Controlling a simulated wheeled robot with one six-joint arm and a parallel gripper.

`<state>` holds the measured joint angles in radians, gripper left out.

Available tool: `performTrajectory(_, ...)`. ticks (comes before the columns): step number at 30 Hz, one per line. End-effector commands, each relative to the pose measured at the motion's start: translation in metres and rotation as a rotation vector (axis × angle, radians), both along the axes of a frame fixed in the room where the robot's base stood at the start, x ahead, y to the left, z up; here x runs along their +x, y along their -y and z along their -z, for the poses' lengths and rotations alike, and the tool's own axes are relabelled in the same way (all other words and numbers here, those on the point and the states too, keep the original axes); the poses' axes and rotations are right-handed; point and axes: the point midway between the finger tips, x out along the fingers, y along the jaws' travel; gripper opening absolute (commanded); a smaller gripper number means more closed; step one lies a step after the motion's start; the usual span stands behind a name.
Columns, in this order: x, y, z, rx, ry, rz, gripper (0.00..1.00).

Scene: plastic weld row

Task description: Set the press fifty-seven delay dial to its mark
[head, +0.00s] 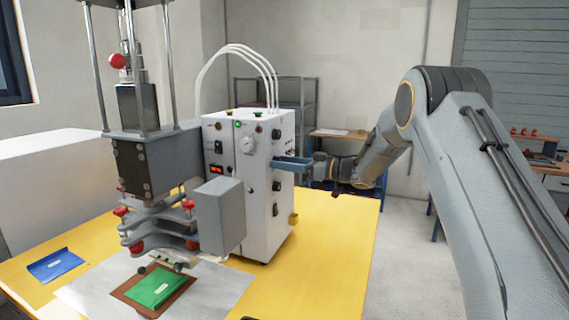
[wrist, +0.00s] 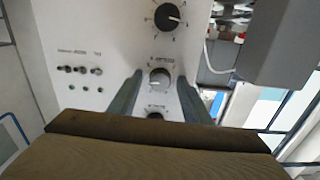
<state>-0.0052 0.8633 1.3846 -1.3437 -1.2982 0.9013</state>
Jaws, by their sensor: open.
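The white control cabinet (head: 258,215) of the press stands on the yellow table, with a column of dials on its right-hand side.
Small toggle switches (wrist: 80,70) sit left of the dial. The press head (head: 145,165) and a grey box (head: 220,213) stand left of the cabinet. A green pouch (head: 156,287) and a blue one (head: 55,265) lie in front. The floor right of the table is clear.

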Motion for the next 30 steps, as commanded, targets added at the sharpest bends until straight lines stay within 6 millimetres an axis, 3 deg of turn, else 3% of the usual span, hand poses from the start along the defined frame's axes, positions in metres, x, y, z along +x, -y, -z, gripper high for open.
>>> performTrajectory(2,0.0,0.0002,0.0002,0.0,0.0,0.0,0.44)
performTrajectory(9,0.0,0.0004,0.0002,0.0,0.0,0.001,0.05)
performTrajectory(10,0.0,0.0005,0.0002,0.0,0.0,0.001,0.03)
performTrajectory(20,0.0003,0.0007,0.0014,-0.017,0.047,0.001,0.03)
performTrajectory(30,0.0011,0.0007,0.0032,-0.099,0.273,0.0,0.03)
